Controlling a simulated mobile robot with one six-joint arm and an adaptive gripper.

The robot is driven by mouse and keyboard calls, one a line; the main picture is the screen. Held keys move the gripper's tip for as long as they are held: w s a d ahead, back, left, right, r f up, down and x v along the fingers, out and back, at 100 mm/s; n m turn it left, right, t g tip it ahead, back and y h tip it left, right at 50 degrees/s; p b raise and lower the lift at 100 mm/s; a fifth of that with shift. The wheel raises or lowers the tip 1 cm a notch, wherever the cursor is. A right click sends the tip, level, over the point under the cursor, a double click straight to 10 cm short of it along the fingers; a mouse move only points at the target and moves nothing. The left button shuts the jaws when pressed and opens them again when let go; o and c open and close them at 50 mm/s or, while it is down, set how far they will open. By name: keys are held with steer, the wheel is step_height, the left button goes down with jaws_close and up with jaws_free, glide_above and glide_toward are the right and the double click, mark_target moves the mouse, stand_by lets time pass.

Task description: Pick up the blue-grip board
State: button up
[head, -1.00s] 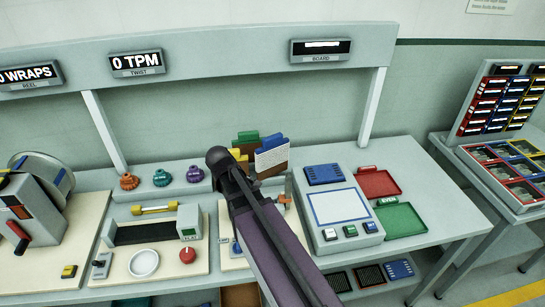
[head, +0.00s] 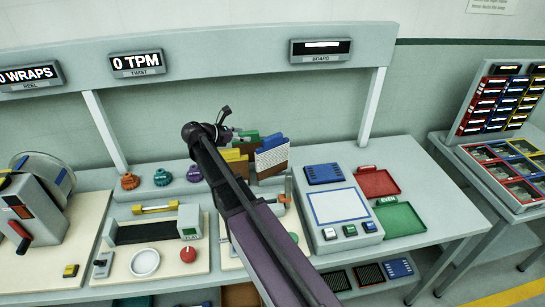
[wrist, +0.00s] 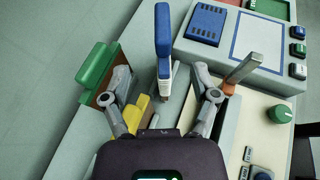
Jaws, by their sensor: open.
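The blue-grip board (head: 272,157) stands upright on the bench in the head view, with a blue strip along its top edge and a pale face. In the wrist view its blue grip (wrist: 162,32) is seen from above, ahead of the fingers and between their lines. My gripper (wrist: 162,82) is open, its two fingers spread, with nothing held. In the head view my gripper (head: 224,130) is above and left of the board, partly behind my own wrist.
A green-grip board (wrist: 97,66) stands close by the left finger, and a yellow-grip board (wrist: 134,114) is lower, between the fingers. A panel with a white screen (head: 340,205) and red and green trays (head: 377,183) lie right.

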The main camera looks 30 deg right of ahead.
mark_target(268, 137)
steer(key=shift+d, duration=0.1)
steer(key=b+x, duration=0.3)
steer(key=x, duration=0.4)
steer(key=shift+f, duration=0.25)
steer(key=shift+d+f, duration=0.15)
steer(key=shift+d, duration=0.45)
steer(key=shift+f+b+x, duration=0.15)
steer(key=shift+b+x, duration=0.45)
steer(key=shift+x, duration=0.4)
steer(key=shift+f+b+x, duration=0.15)
steer(key=shift+b+x, duration=0.45)
steer(key=shift+x, duration=0.4)
steer(key=shift+d+f, duration=0.15)
steer(key=shift+d, duration=0.35)
jaws_close()
